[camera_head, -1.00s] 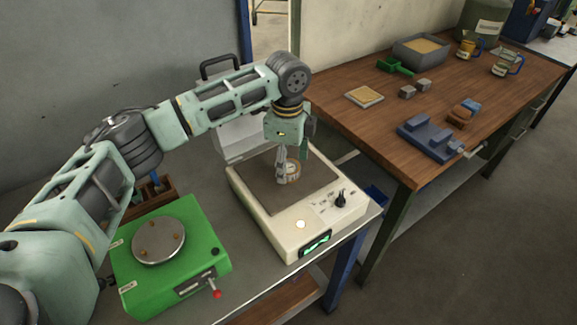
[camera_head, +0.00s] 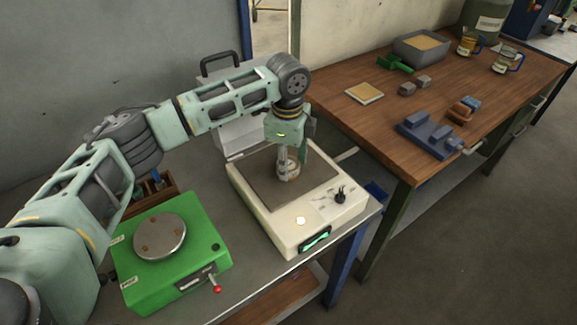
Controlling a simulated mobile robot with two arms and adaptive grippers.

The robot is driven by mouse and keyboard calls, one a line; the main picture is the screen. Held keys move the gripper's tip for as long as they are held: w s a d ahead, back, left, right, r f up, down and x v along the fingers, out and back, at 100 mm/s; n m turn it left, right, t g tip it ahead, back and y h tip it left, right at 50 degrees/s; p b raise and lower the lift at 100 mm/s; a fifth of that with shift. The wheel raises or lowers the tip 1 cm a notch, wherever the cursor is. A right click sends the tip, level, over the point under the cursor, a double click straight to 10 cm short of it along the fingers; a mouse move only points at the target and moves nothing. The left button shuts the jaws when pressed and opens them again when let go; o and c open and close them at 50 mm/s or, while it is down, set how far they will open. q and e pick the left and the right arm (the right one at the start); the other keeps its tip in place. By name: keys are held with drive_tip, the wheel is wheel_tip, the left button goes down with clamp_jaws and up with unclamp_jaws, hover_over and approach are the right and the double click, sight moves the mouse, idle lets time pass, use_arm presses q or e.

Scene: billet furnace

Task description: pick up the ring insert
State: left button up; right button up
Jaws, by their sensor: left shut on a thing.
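The ring insert (camera_head: 289,170) is a small pale ring with a brownish inside, on or just above the dark plate of a cream-coloured device (camera_head: 323,208). My left gripper (camera_head: 287,172) points down over the plate and is shut on the ring insert. The fingers partly hide the ring, and I cannot tell whether it touches the plate. My right gripper does not show.
A green device (camera_head: 205,275) with a round metal disc stands at the front left on the grey bench. A wooden table (camera_head: 400,125) at the right holds a blue fixture (camera_head: 425,137), a sand tray (camera_head: 420,46), small blocks and mugs. A grey lidded case stands behind the plate.

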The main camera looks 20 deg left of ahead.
use_arm(q)
drive_tip(key=shift+w+r, duration=0.1)
clamp_jaws()
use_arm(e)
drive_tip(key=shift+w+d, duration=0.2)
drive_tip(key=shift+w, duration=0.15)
